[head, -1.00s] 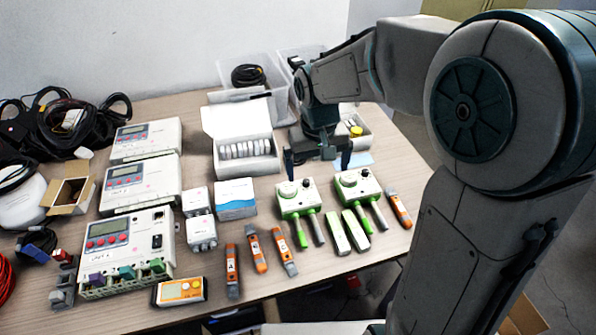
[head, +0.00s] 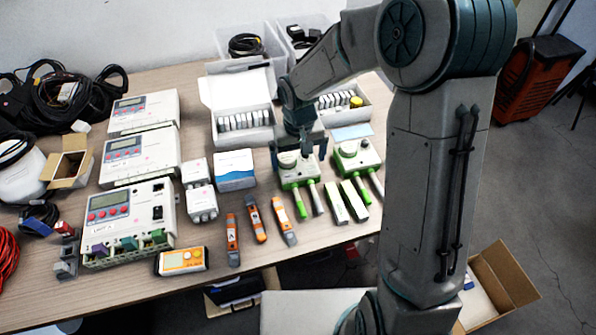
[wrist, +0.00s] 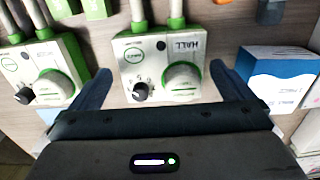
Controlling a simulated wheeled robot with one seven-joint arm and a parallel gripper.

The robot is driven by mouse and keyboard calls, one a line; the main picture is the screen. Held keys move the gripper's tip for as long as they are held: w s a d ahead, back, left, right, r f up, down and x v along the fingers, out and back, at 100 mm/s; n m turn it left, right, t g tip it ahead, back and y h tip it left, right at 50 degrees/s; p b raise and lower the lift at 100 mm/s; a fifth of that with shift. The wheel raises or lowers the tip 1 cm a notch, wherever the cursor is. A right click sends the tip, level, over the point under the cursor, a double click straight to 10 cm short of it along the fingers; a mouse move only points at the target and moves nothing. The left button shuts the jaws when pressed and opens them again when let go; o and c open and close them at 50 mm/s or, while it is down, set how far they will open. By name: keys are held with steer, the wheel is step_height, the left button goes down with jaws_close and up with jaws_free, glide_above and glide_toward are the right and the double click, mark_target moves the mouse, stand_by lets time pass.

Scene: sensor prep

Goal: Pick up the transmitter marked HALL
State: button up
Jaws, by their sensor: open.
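The transmitter marked HALL (wrist: 159,50) is a white box with green edges, a black knob and a round dial. In the wrist view it lies between my open fingers, its lettering upside down. In the head view the same transmitter (head: 298,180) sits on the table below my gripper (head: 299,152), partly covered by it. My gripper (wrist: 160,68) is open, one finger on each side of the box, with nothing held. I cannot tell how high the fingertips are. A second similar transmitter (head: 357,153) stands to its right; it is at the left in the wrist view (wrist: 45,75).
A blue and white box (head: 235,165) stands left of the HALL transmitter. A white box of small units (head: 240,135) is behind. Green-white sticks (head: 345,200) and orange-grey testers (head: 257,222) lie in front. Meters (head: 140,155) fill the left side.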

mark_target(298, 166)
step_height(298, 166, down, 5)
steer(key=shift+w+a+r, duration=0.1)
steer(key=shift+w+r, duration=0.05)
steer(key=c, duration=0.9)
steer(key=shift+o, duration=0.3)
steer(key=shift+r, duration=0.15)
